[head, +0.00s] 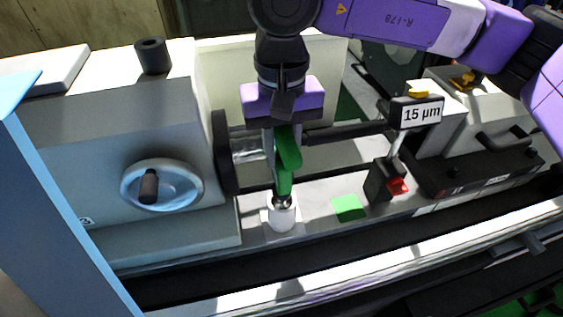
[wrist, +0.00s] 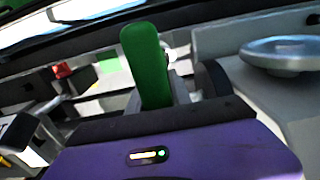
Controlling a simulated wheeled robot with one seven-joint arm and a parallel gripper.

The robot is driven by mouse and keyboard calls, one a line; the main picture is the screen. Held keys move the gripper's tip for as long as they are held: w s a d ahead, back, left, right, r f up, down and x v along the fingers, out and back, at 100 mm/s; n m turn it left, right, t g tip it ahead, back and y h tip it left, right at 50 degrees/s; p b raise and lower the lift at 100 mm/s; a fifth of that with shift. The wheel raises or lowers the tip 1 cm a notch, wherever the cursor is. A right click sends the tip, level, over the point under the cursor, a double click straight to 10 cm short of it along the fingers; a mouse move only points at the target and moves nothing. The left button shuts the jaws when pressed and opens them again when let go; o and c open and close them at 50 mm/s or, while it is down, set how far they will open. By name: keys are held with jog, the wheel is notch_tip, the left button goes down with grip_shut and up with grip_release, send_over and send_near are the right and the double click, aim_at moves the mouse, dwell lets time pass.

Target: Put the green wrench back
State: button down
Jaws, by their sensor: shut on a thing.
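The green wrench (head: 284,170) hangs upright below my gripper (head: 283,135) in the head view, its lower end at a white cylindrical fitting (head: 282,214) on the machine bed. I cannot tell whether the wrench is seated in the fitting or just above it. My gripper is shut on the wrench. In the wrist view the green handle (wrist: 147,65) rises beyond the purple gripper body; the jaw tips are hidden. A flat green square (head: 348,207) lies on the bed to the right of the fitting.
A handwheel (head: 161,185) sticks out on the left. A "15 µm" gauge sign (head: 416,112) stands on a black block with a red part (head: 398,186) to the right. A horizontal dark bar (head: 345,132) runs behind my gripper. A blue panel edge (head: 60,200) is at far left.

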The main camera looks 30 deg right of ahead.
notch_tip(320, 180, down, 4)
jog(key=shift+r+p, duration=0.15)
jog(key=shift+p, duration=0.35)
jog(key=shift+f, duration=0.3)
jog(key=shift+f+b, duration=0.15)
jog(key=shift+b, duration=0.15)
jog(key=c, duration=1.2)
grip_release()
jog(key=shift+o, duration=0.2)
jog(key=shift+r+p, duration=0.25)
jog(key=shift+p, duration=0.15)
notch_tip(320, 180, up, 12)
jog(key=b, duration=0.2)
jog(key=shift+b, duration=0.4)
jog(key=shift+f, duration=0.1)
jog(key=shift+s, duration=0.1)
